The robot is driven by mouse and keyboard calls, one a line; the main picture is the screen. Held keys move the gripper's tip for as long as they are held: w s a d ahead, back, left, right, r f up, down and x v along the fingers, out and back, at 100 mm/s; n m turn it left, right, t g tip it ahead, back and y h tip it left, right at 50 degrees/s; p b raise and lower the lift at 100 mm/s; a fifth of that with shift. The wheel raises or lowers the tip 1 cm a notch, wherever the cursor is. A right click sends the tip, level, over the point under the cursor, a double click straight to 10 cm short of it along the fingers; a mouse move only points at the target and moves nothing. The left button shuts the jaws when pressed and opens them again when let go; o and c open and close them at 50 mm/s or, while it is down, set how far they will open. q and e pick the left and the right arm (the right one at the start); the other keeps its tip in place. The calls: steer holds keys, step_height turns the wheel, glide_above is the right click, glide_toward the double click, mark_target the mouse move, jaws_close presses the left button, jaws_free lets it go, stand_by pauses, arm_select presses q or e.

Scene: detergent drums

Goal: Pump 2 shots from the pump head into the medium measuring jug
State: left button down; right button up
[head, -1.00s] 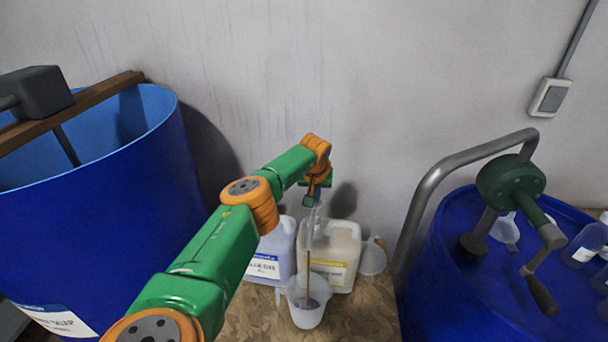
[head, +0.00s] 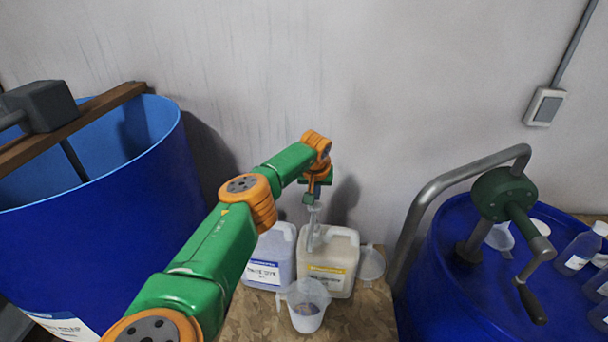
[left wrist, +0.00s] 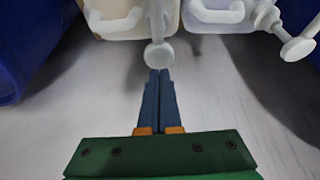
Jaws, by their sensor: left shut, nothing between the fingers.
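The white pump head (left wrist: 159,54) shows in the left wrist view, just beyond my left fingertips. In the head view the pale pump (head: 314,232) stands at the jerrycan with a yellow label (head: 328,262). My left gripper (head: 311,199) is shut and empty, pointing down right at the pump's top; its blue fingers (left wrist: 159,74) are together. I cannot tell whether they touch the pump head. The translucent measuring jug (head: 306,312) stands upright on the board in front of this jerrycan, below the pump. A small brownish patch shows in it. No stream is visible.
A jerrycan with a blue label (head: 267,258) stands left of the yellow-labelled one, a funnel-like white item (head: 371,264) to its right. A large blue drum (head: 110,215) is at left. A blue drum (head: 450,290) with a crank pump (head: 505,195) and bottles is at right.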

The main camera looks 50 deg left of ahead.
mark_target(314, 207)
arm_select(q)
steer(key=shift+f, duration=0.1)
stand_by(0.3)
steer(key=shift+f+b, duration=2.45)
steer(key=shift+f, duration=0.3)
steer(key=shift+r, duration=0.2)
step_height(314, 207, up, 5)
steer(key=p, duration=0.4)
steer(key=shift+r+p, duration=0.1)
steer(key=shift+p, duration=0.25)
